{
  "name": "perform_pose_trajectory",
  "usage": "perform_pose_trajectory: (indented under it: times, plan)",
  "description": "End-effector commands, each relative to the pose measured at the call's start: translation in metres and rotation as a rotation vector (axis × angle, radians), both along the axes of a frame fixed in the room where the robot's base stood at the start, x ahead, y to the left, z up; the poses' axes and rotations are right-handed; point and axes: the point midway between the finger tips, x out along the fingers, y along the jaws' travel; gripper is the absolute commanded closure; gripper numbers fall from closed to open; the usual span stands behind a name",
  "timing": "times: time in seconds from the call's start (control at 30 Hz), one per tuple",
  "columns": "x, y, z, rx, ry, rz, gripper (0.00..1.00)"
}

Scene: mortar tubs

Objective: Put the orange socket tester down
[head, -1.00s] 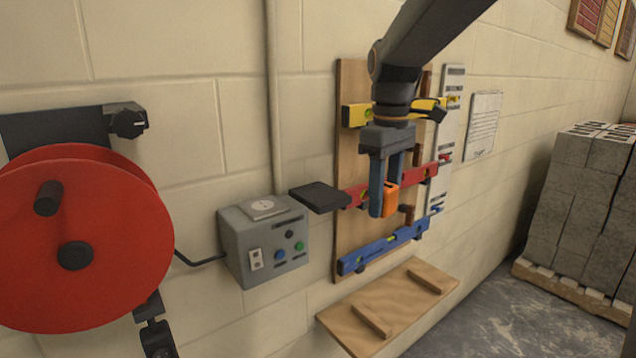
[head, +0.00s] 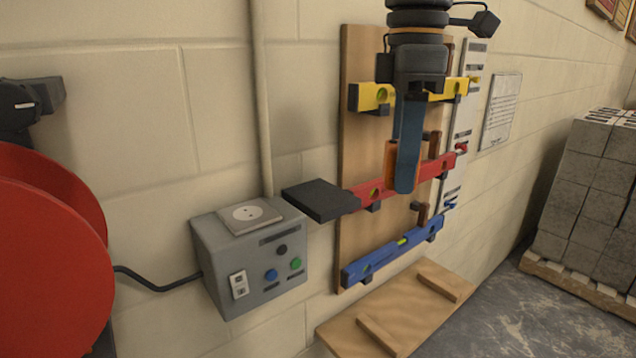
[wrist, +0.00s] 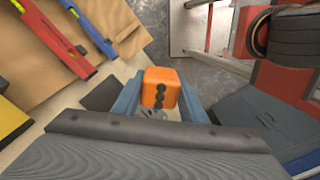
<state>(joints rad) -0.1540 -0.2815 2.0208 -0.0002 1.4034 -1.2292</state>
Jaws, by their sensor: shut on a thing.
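The orange socket tester (wrist: 160,86) is held between the two blue fingers of my gripper (wrist: 158,100) in the wrist view. In the head view my gripper (head: 405,185) points down in front of the wooden level board, and its near finger hides most of the socket tester (head: 390,162). The tester is in the air, in front of the red level and right of the small dark shelf.
The dark shelf (head: 320,199) juts out left of my gripper. Yellow (head: 372,95), red (head: 375,193) and blue levels (head: 390,252) hang on the board. A wooden ledge (head: 395,310) is below. A red reel (head: 45,260) stands at far left, stacked blocks (head: 590,190) at right.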

Motion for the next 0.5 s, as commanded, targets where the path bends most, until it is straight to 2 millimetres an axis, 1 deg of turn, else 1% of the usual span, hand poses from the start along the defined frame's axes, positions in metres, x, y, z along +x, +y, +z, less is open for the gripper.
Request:
perform_pose_trajectory:
  times: [0.03,0.13,0.5]
  plan:
    - [0.006,0.003,-0.003,0.001,-0.002,0.001,1.00]
    - [0.021,0.015,0.002,-0.001,0.002,0.002,1.00]
    - [0.085,0.057,0.003,-0.001,0.002,-0.001,1.00]
